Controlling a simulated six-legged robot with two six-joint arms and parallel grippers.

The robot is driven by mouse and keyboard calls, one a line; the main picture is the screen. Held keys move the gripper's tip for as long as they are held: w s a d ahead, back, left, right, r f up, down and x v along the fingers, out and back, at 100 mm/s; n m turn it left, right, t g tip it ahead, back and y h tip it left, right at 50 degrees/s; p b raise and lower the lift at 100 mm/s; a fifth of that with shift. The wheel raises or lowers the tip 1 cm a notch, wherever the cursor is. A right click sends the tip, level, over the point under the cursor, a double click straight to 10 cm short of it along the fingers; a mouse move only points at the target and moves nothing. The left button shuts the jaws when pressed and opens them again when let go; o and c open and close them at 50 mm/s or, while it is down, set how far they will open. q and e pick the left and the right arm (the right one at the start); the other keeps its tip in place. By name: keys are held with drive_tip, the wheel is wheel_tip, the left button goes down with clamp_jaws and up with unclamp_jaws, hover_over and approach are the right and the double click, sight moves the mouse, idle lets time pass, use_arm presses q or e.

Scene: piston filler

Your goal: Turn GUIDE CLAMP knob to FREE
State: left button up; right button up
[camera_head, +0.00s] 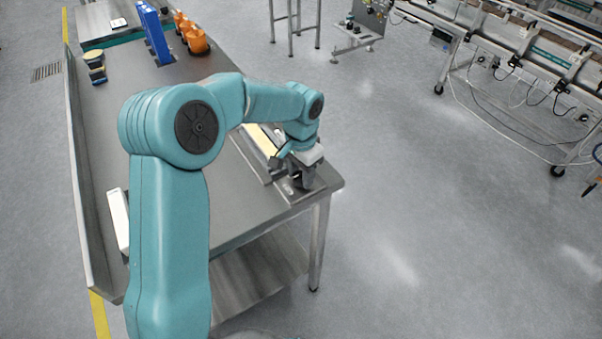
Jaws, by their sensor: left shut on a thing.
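My left gripper (302,178) points down at the near right corner of the steel table (262,215). It is over a small metal plate (290,193) at the end of a guide rail. It is shut on the GUIDE CLAMP knob, which the fingers and wrist hide almost wholly. The knob's marks and its pointer cannot be read from here. My teal left arm covers the middle of the table. My right gripper is not in view.
A pale strip (262,140) lies along the rail behind the wrist. A white box (119,218) is at the left edge.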

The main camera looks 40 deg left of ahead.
sight(301, 176)
use_arm(q)
drive_tip(key=shift+n, duration=0.5)
drive_tip(key=o, duration=1.1)
drive_tip(key=shift+c, duration=0.2)
wheel_tip(301, 176, up, 16)
drive_tip(key=p, duration=0.1)
drive_tip(key=shift+r, duration=0.2)
